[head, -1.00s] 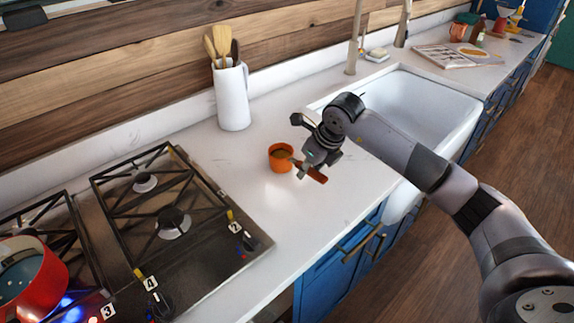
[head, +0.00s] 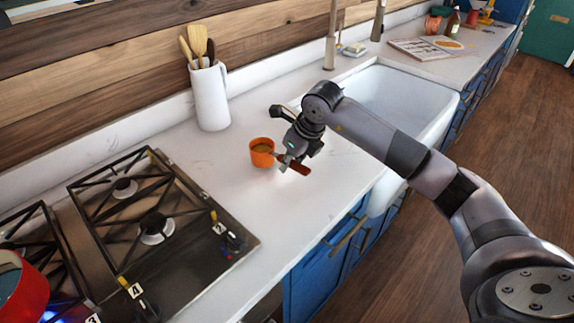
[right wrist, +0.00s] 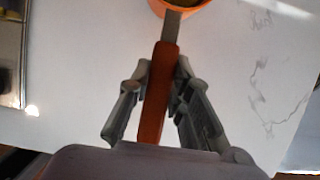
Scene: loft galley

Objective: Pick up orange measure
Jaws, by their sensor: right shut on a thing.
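The orange measure (head: 262,151) is a small round cup with a long handle, at the middle of the white counter in the head view. In the right wrist view its cup (right wrist: 187,4) is cut off at the top edge, and its orange handle (right wrist: 158,92) runs down between the fingers. My right gripper (head: 288,163) is shut on this handle; its two fingers flank the handle in the right wrist view (right wrist: 162,85). The cup is upright, and I cannot tell whether it is touching the counter. My left gripper is not in view.
A gas stove (head: 135,215) lies to the left, with a red pot (head: 22,290) at its corner. A white jug (head: 209,98) with wooden utensils stands behind the measure. A white sink (head: 410,95) lies to the right. The counter (head: 215,172) around the measure is clear.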

